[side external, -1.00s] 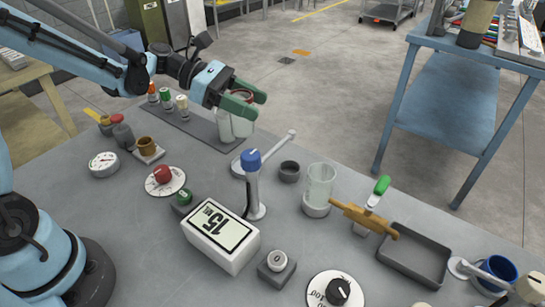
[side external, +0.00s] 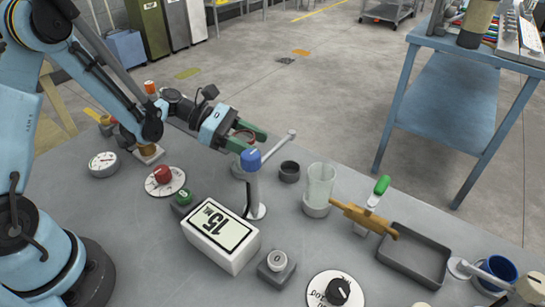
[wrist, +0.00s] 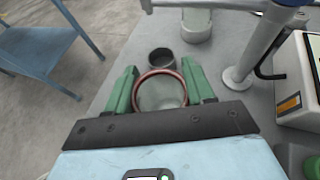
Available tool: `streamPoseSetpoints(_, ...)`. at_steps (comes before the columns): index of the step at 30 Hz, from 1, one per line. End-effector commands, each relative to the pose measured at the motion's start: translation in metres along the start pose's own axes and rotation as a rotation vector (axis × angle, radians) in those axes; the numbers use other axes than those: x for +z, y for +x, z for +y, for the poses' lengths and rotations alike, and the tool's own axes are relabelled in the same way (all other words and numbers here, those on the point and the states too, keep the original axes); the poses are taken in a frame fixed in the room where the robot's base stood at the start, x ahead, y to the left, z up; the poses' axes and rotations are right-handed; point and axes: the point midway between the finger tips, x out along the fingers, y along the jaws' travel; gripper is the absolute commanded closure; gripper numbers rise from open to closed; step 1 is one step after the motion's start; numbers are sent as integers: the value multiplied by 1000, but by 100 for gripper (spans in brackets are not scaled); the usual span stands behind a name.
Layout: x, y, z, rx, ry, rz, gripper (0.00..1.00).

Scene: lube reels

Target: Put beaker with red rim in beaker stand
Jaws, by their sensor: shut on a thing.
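The beaker with the red rim (wrist: 159,92) is upright between the two green fingers of my gripper (wrist: 160,88), which is shut on it. In the side view my gripper (side external: 254,141) is above the table, behind the blue-topped post, and hides most of the beaker. A dark, empty round holder (side external: 289,171), seemingly the beaker stand, is on the table to the right of my gripper. In the wrist view this holder (wrist: 161,59) lies just beyond the beaker's rim, apart from it.
A clear beaker (side external: 319,184) stands in a light round base right of the dark holder. The blue-topped post (side external: 253,185) with a lever is close in front of my gripper. A scale reading 15 (side external: 221,233), a valve with a green handle (side external: 377,192) and a grey tray (side external: 412,254) are nearer.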

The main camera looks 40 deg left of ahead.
Motion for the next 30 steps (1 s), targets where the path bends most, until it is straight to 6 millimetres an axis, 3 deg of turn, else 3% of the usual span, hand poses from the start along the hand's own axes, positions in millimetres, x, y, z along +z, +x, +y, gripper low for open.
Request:
streamPoseSetpoints(12,-4,2,0,0,0,0,76)
streamPoseSetpoints(13,-4,2,0,0,0,0,43)
streamPoseSetpoints(17,-3,1,0,0,0,0,23)
streamPoseSetpoints(30,-1,-7,1,3,-1,0,22)
